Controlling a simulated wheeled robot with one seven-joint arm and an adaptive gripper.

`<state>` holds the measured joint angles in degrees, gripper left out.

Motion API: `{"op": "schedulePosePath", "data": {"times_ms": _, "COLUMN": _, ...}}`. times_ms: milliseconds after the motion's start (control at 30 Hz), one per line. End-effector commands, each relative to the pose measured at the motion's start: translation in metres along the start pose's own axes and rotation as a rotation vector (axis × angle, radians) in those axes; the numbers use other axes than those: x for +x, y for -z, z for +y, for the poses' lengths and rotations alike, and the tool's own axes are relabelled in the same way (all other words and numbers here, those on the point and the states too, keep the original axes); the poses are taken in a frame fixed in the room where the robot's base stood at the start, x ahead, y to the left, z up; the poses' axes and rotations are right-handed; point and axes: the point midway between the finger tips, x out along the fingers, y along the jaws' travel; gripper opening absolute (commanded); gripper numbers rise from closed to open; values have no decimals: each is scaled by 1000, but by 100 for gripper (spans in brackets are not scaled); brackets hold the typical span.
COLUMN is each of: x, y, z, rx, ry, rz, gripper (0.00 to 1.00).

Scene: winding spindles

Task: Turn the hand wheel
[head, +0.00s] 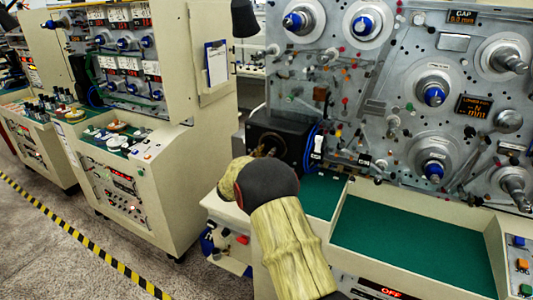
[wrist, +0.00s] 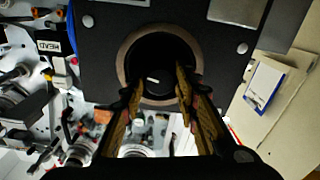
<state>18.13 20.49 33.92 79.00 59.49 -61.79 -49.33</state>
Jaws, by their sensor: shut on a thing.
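The hand wheel (wrist: 155,48) is a dark round disc with a small white mark, inside a tan-brown ring on a black housing (wrist: 105,50) in the wrist view. My gripper (wrist: 160,86) has one finger on each side of the disc and is shut on it. The exact contact at the fingertips is too dark to see. In the head view the black housing (head: 291,131) stands at the left end of the winding machine. My arm hides much of the wheel and gripper there.
The machine's grey panel (head: 385,75) carries several spindles and rollers, close to the right of the housing. A green-lined tray (head: 410,245) lies below it. A second machine (head: 135,190) stands to the left, with a clipboard (head: 217,65) on its side. A striped floor line (head: 75,232) runs in front.

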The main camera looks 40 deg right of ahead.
Motion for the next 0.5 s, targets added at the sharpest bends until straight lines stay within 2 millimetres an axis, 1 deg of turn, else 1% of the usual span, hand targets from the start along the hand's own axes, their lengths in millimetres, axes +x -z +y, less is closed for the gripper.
{"op": "schedulePosePath", "data": {"times_ms": 267, "x": 0, "y": -1, "z": 0, "rx": 84, "ry": 1, "rz": 0, "gripper": 5}}
{"op": "schedulePosePath", "data": {"times_ms": 500, "x": 0, "y": -2, "z": 0, "rx": 267, "ry": 1, "rz": 0, "gripper": 5}}
